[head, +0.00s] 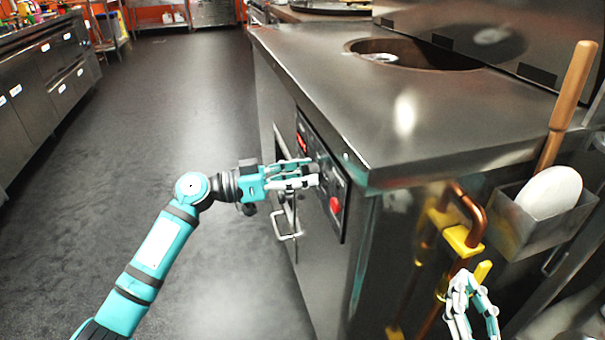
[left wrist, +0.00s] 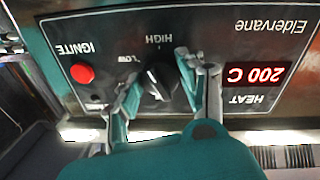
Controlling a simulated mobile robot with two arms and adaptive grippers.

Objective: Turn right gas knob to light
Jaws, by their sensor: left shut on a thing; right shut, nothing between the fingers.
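The control panel (head: 337,205) is on the side of the steel counter unit. In the left wrist view the panel (left wrist: 110,40) looks upside down, with HIGH and LOW marks by a black knob (left wrist: 157,84). My left gripper (head: 312,173) is shut on this knob, one finger on each side. In the head view the fingers partly hide the knob. A red IGNITE button (left wrist: 82,74) is beside it and also shows in the head view (head: 335,205). My right gripper (head: 474,290) is shut and empty, low at the right, near the yellow-handled pipes.
Copper pipes (head: 470,215) with yellow fittings run down the counter's near end. A steel holder (head: 520,225) there holds a white pad and a wooden-handled tool (head: 568,100). Open floor (head: 165,110) lies to the left.

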